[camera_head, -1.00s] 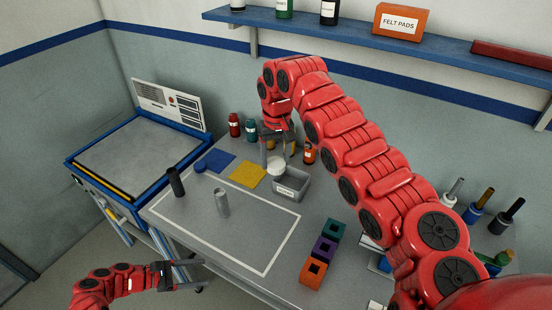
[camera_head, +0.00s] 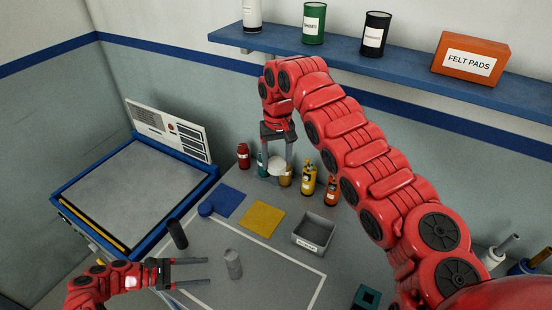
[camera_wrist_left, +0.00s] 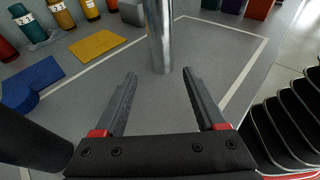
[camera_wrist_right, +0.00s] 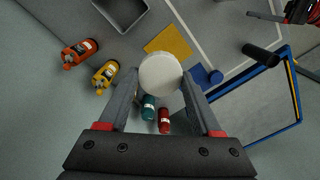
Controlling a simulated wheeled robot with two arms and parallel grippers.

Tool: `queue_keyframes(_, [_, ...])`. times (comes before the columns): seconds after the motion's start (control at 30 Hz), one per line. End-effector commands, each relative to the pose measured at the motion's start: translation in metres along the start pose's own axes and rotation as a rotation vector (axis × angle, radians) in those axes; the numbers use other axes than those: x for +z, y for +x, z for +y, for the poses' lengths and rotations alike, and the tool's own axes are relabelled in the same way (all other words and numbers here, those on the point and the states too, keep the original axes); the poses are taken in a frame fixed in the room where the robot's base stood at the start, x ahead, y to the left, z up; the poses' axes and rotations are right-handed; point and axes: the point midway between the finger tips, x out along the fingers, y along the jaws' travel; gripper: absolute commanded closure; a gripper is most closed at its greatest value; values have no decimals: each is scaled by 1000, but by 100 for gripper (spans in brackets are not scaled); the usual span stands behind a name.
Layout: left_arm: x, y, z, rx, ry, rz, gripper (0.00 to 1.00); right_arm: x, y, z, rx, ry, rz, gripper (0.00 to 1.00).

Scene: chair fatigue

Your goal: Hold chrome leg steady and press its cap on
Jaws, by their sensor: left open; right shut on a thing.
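The chrome leg (camera_head: 233,264) stands upright on the grey bench, inside the white outline. In the left wrist view the chrome leg (camera_wrist_left: 160,38) rises just beyond the fingertips. My left gripper (camera_head: 207,274) is open and empty, low over the bench, its fingers pointing at the leg from the left. My right gripper (camera_head: 278,158) is shut on a round white cap (camera_head: 277,166), held high above the back of the bench. In the right wrist view the white cap (camera_wrist_right: 160,75) sits between the fingertips, hiding part of the bench behind it.
A black cylinder (camera_head: 177,234) and a blue round piece (camera_head: 206,209) stand near the leg. Blue and yellow (camera_head: 257,216) squares lie behind. A grey bin (camera_head: 314,232) is at right. Several bottles (camera_head: 309,178) line the back, below a shelf (camera_head: 400,70).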

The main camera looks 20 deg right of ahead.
Motion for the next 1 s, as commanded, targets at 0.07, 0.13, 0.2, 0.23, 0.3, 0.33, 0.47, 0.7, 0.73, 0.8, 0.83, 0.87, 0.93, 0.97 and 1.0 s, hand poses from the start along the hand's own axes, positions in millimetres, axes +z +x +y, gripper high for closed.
queue_keyframes(0.07, [0, 6, 0, -2, 1, 0, 27, 0, 0, 0, 0, 0, 0, 86])
queue_keyframes(0.13, [0, 12, 0, -2, 2, 1, 27, 0, 0, 0, 0, 0, 0, 86])
queue_keyframes(0.2, [0, 20, 0, -1, 2, 1, 27, 0, 0, 0, 0, 0, 0, 86])
queue_keyframes(0.23, [0, 24, 0, -1, 1, 1, 27, 0, 0, 0, 0, 0, 0, 86])
queue_keyframes(0.3, [-2, 35, -1, -1, -1, 0, 27, 0, 1, 0, 0, 0, 0, 86])
queue_keyframes(0.33, [-2, 40, -1, -1, -1, 0, 27, 0, 2, 0, 0, 0, 0, 86])
queue_keyframes(0.47, [0, 61, -1, -4, 0, -2, 27, 0, 3, 0, 0, 0, 0, 86])
queue_keyframes(0.7, [0, 91, 0, -2, 0, -1, 27, 0, 3, 0, 0, 0, 0, 86])
queue_keyframes(0.73, [0, 93, 0, -2, -1, -1, 27, 0, 3, 0, 0, 0, 0, 86])
queue_keyframes(0.8, [0, 96, 0, -1, -1, 0, 27, 0, 3, 0, 0, 0, 0, 86])
queue_keyframes(0.83, [0, 97, 0, -1, -1, 0, 27, 0, 3, 0, 0, 0, 0, 86])
queue_keyframes(0.87, [0, 97, 0, -1, -1, 0, 27, 0, 3, 0, 0, 0, 0, 86])
queue_keyframes(0.93, [0, 97, 0, 0, 0, 0, 27, 0, 3, 0, 0, 0, 0, 86])
queue_keyframes(0.97, [0, 97, 0, 0, 0, 0, 27, 0, 3, 0, 0, 0, 0, 86])
queue_keyframes(1.0, [0, 97, 0, 0, 0, 0, 27, 0, 3, 0, 0, 0, 0, 86])
